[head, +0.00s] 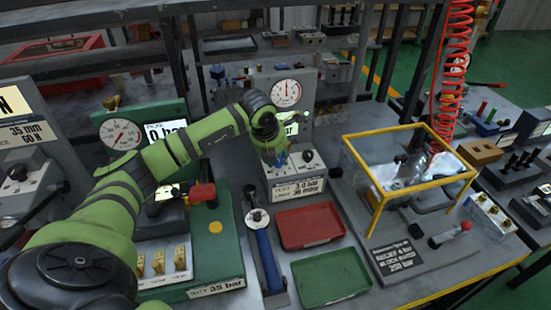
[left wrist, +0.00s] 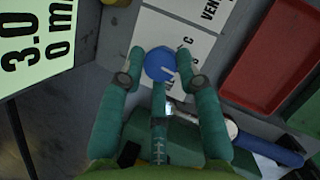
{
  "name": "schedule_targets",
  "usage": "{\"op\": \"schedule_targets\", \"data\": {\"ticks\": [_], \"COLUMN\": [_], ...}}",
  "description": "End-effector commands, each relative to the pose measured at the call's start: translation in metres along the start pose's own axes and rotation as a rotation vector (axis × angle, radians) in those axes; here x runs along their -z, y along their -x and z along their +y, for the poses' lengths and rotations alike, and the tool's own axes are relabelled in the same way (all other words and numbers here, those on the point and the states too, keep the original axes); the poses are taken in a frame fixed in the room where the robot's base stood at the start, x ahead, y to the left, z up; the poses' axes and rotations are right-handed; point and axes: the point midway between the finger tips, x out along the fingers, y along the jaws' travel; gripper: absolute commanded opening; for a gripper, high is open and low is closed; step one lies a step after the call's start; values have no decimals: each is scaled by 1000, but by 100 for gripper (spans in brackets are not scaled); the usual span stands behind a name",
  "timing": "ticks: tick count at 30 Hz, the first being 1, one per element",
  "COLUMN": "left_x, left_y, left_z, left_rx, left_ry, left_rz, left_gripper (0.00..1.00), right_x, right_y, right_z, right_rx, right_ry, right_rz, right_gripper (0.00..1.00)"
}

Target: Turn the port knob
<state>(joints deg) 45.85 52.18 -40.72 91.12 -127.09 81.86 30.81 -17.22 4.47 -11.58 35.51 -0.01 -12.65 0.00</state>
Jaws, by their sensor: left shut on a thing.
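The letters "VENT" and a "C" show on the plate. My left gripper (left wrist: 161,72) has its green fingers on both sides of the knob and is shut on it. In the head view my left gripper (head: 279,163) reaches down to the front of the grey test block (head: 309,116), and the arm and fingers hide most of the knob. My right gripper is in neither view.
A red tray (head: 309,226) and a green tray (head: 331,278) lie in front of the block. A blue-handled tool (head: 268,262) lies left of them. A yellow-framed clear guard (head: 408,165) stands to the right. A dial gauge (head: 286,94) sits on the block.

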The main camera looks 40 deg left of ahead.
Motion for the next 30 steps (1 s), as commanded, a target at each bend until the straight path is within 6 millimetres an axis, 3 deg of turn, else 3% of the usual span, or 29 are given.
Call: {"op": "schedule_targets", "data": {"ticks": [15,30], "left_x": [-2,-3], "left_y": [-1,1], "left_z": [-6,-6], "left_rx": [-128,-160], "left_ry": [324,402], "left_rz": [-7,-7], "left_gripper": [2,2], "right_x": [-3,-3], "right_y": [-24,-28], "right_z": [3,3], "right_rx": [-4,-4], "right_ry": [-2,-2], "right_rz": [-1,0], "right_gripper": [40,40]}}
